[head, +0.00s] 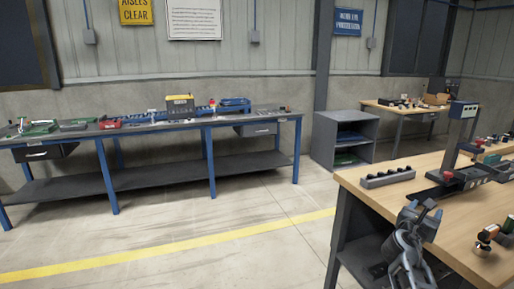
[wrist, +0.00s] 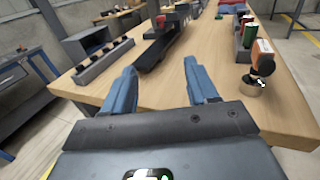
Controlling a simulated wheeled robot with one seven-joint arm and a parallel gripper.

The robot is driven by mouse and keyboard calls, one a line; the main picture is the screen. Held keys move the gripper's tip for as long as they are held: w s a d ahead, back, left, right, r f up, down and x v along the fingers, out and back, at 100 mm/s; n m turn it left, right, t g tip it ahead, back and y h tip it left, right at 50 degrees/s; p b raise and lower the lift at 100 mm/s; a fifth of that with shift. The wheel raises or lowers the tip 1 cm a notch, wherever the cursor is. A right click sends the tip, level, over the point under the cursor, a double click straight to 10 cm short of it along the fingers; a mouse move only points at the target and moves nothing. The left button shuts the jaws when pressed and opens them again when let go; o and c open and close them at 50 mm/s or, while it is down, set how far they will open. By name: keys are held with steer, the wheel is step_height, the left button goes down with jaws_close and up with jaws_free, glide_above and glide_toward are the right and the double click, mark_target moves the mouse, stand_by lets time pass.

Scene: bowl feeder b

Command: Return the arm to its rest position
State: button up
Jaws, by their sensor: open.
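My gripper (head: 424,211) is at the left front edge of the wooden workbench (head: 357,174) in the head view. In the wrist view my gripper (wrist: 160,82) shows two blue fingers spread wide apart, with nothing between them but the bare wooden bench top (wrist: 157,97) beyond. It is open and empty. My arm comes up from the bottom right of the head view, beside the bench edge. I cannot tell exactly how far the fingers are above the bench top.
A grey block with dark slots (head: 388,177) and a dark fixture with an upright post (head: 452,160) stand on the bench. Small cylindrical parts (head: 487,236) stand to the right. A blue-legged table (head: 150,128) lines the wall. The floor between (head: 240,222) is clear.

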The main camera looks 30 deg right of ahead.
steer(key=a+f+m+t+y, duration=0.1)
steer(key=a+f+t+y, duration=0.15)
steer(key=a+f, duration=0.55)
steer(key=a+f+m+t+y, duration=0.2)
steer(key=a+f+t, duration=0.2)
steer(key=a, duration=0.8)
steer(key=s+a+f+m+t+y, duration=0.1)
steer(key=s+a+m+y, duration=0.2)
steer(key=a, duration=0.5)
steer(key=s+a+f+m+t+y, duration=0.1)
steer(key=s+a+f+t+y, duration=0.2)
steer(key=a, duration=0.6)
steer(key=s+a+r+m+y, duration=0.4)
steer(key=s+a+r+m, duration=0.15)
steer(key=s+a, duration=0.55)
steer(key=s+a+r+m+t+y, duration=0.1)
steer(key=s+a+r+m+y, duration=0.2)
steer(key=s+r, duration=0.6)
step_height(320, 180, up, 2)
steer(key=a+m, duration=0.2)
steer(key=m, duration=0.1)
steer(key=shift+a+m, duration=0.3)
steer(key=shift+m, duration=0.05)
steer(key=shift+s+r+m+t, duration=0.25)
steer(key=shift+s+r+m, duration=0.05)
steer(key=shift+r, duration=0.1)
steer(key=shift+c, duration=0.2)
